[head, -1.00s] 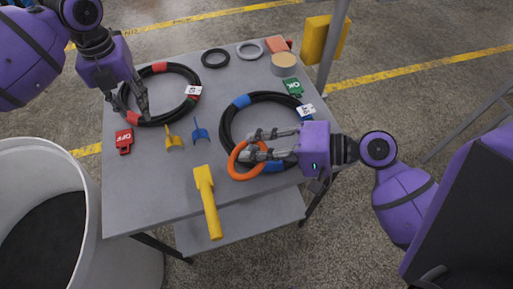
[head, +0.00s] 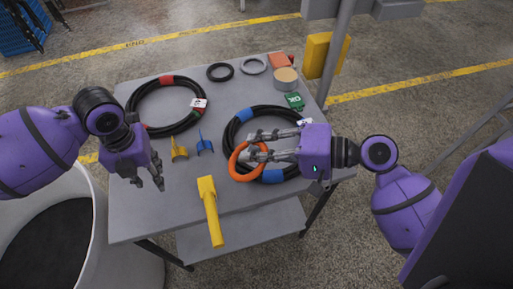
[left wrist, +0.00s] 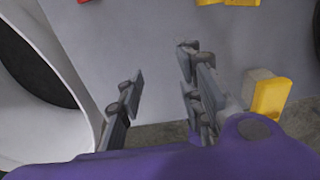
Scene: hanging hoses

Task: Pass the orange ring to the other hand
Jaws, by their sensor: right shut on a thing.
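The orange ring (head: 232,165) is at the near left of the right black hose coil, overlapping it in the head view. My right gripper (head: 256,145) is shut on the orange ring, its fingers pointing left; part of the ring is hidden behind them. My left gripper (head: 148,183) is over the table's left front area, well left of the ring. It is open and empty, and its parted fingers show in the left wrist view (left wrist: 160,68). The ring is not in the left wrist view.
The grey table (head: 270,200) holds a left hose coil (head: 133,98), a right hose coil (head: 277,107), a yellow clip (head: 180,153), a blue clip (head: 205,145) and a yellow-handled tool (head: 211,215). A white bin (head: 98,215) stands at the left. The tabletop between the grippers is partly clear.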

